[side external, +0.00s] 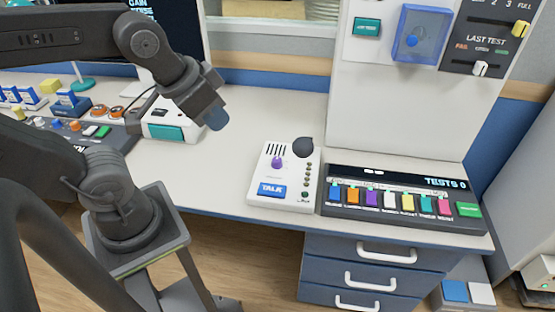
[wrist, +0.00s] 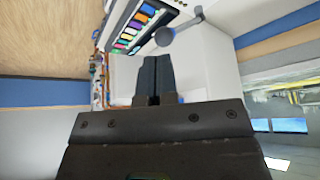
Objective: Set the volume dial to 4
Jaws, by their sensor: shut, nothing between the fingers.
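A white intercom box (side external: 283,178) stands on the desk in the side view. It has a purple knob (side external: 277,162), a blue TALK button (side external: 272,190), a speaker grille and a dark round microphone (side external: 303,147). The purple knob looks like the volume dial, but its markings are too small to read. My gripper (side external: 216,120) is up and to the left of the box, apart from it. In the wrist view my gripper (wrist: 152,78) is shut and empty. The microphone (wrist: 165,37) shows beyond the fingers there; the knob cannot be made out.
A panel with coloured buttons (side external: 400,197) sits right of the intercom. A dark console (side external: 95,133) lies at left. A tall white cabinet (side external: 400,110) rises behind. Desk left of the intercom is clear.

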